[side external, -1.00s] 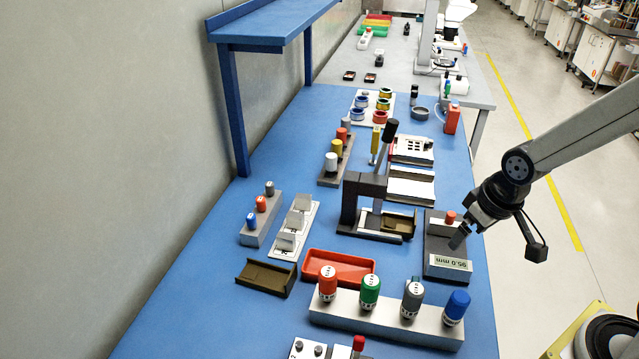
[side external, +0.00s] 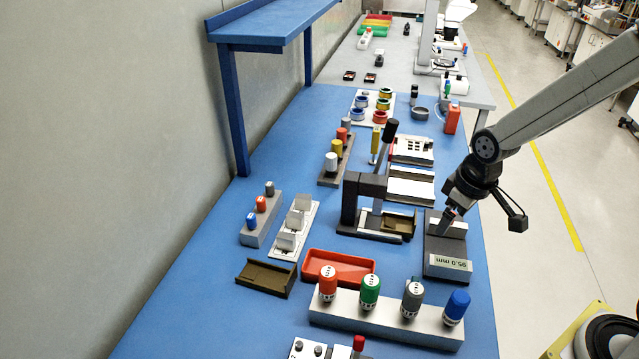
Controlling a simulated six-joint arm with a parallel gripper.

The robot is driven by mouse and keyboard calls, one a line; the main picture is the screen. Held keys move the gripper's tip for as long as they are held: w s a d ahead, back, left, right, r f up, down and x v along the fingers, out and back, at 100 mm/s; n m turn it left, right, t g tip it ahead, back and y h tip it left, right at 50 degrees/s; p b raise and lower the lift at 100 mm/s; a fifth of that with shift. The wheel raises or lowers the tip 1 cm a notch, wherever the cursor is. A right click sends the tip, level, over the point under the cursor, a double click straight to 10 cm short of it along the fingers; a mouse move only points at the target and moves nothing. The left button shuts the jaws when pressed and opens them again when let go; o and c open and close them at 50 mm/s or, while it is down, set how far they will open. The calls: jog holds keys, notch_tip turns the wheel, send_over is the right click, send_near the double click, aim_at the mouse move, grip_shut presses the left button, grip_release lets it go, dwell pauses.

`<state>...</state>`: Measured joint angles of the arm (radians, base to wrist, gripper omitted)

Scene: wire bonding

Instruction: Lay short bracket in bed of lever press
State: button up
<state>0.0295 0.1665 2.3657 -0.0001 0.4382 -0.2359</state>
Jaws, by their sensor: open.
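The lever press (side external: 363,188) stands mid-table with its black-knobbed lever (side external: 390,128) raised. An olive-brown channel bracket (side external: 399,223) lies in the right part of its bed (side external: 388,238). A second, longer-looking olive-brown bracket (side external: 266,277) lies on the blue table at left. I cannot be sure which one is the short bracket. My gripper (side external: 447,216) is open and empty, right of the press, low over the dark gauge block (side external: 437,248) that reads 95.0 mm.
A red tray (side external: 339,267) lies in front of the press. A grey rack (side external: 385,318) with several coloured knobs stands nearer. White card holders (side external: 295,228) and a peg block (side external: 260,214) stand at left. The table's left front is clear.

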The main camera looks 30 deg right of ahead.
aim_at(399, 227)
jog(key=w+d+f+n, duration=0.1)
jog(key=w+n, duration=0.1)
jog(key=w, duration=0.2)
jog(key=w+d+f+n+g, duration=0.1)
jog(key=w+f+n, duration=0.1)
jog(key=w, duration=0.1)
jog(key=w+d+f+n+g, duration=0.1)
jog(key=w+d+f+n, duration=0.1)
jog(key=w, duration=0.2)
jog(key=shift+w+f+n, duration=0.2)
jog(key=shift+w+n, duration=0.1)
jog(key=shift+w, duration=0.05)
jog(key=shift+f, duration=3.9)
jog(key=c, duration=1)
jog(key=shift+w, duration=0.1)
jog(key=shift+w+a, duration=1.1)
jog(key=shift+a, duration=0.1)
